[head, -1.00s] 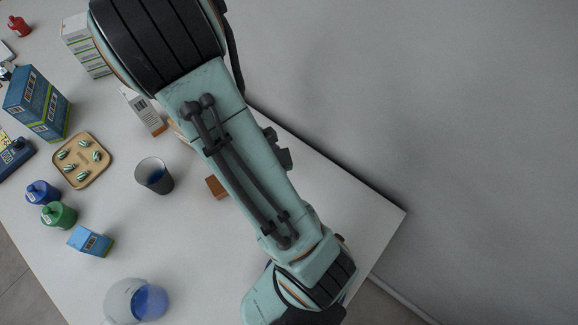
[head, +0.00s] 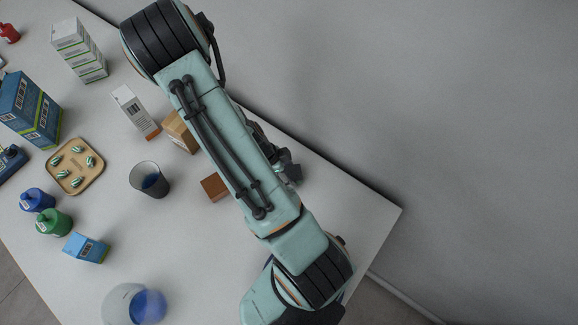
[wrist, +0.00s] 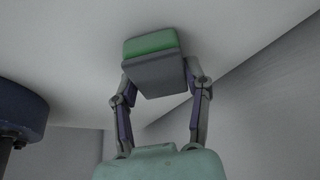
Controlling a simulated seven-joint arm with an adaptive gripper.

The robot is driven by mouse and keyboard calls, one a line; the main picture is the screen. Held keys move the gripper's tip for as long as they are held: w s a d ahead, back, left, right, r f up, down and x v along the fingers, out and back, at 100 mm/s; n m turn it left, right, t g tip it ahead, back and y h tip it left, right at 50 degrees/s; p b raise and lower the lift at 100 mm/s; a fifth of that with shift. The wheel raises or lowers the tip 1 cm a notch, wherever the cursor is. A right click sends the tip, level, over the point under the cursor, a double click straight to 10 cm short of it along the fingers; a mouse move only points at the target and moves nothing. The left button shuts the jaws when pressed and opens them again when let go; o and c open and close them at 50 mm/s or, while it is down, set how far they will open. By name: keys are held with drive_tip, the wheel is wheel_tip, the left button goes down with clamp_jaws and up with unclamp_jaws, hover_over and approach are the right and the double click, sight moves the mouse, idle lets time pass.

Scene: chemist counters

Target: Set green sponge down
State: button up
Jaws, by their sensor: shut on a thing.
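The green sponge (wrist: 150,44) shows in the wrist view, with a grey side facing the camera. My gripper (wrist: 158,74) is shut on it, with one finger on each side. The sponge is close to the white counter surface (wrist: 60,50); I cannot tell whether it touches. In the head view my gripper (head: 286,168) is partly hidden behind my arm, near the counter's wall-side edge, and the sponge is hidden.
Left of my arm are a brown block (head: 215,187), a tan box (head: 180,132), a white carton (head: 134,109) and a dark cup (head: 150,180). Bottles, boxes and a wooden tray (head: 98,178) stand farther left. The counter's right corner (head: 365,212) is clear.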

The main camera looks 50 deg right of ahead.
drive_tip(key=shift+f, duration=0.1)
drive_tip(key=o, duration=0.9)
drive_tip(key=shift+o, duration=0.2)
drive_tip(key=w+a+r+n+t+y, duration=0.1)
drive_tip(key=w+a+r+n, duration=0.2)
drive_tip(key=r, duration=0.5)
drive_tip(key=w+a+r+n+y, duration=0.1)
drive_tip(key=a+r+n, duration=0.2)
drive_tip(key=a+r, duration=0.3)
drive_tip(key=s+a+r+n+t+y, duration=0.1)
drive_tip(key=s+a+r+n, duration=0.3)
drive_tip(key=n, duration=0.7)
drive_tip(key=s+a+r+n+t+y, duration=0.1)
drive_tip(key=s+a+r+n, duration=0.3)
drive_tip(key=n, duration=0.7)
wheel_tip(320, 180, up, 2)
drive_tip(key=a, duration=0.2)
drive_tip(key=shift+s+a, duration=0.2)
drive_tip(key=shift+a, duration=0.15)
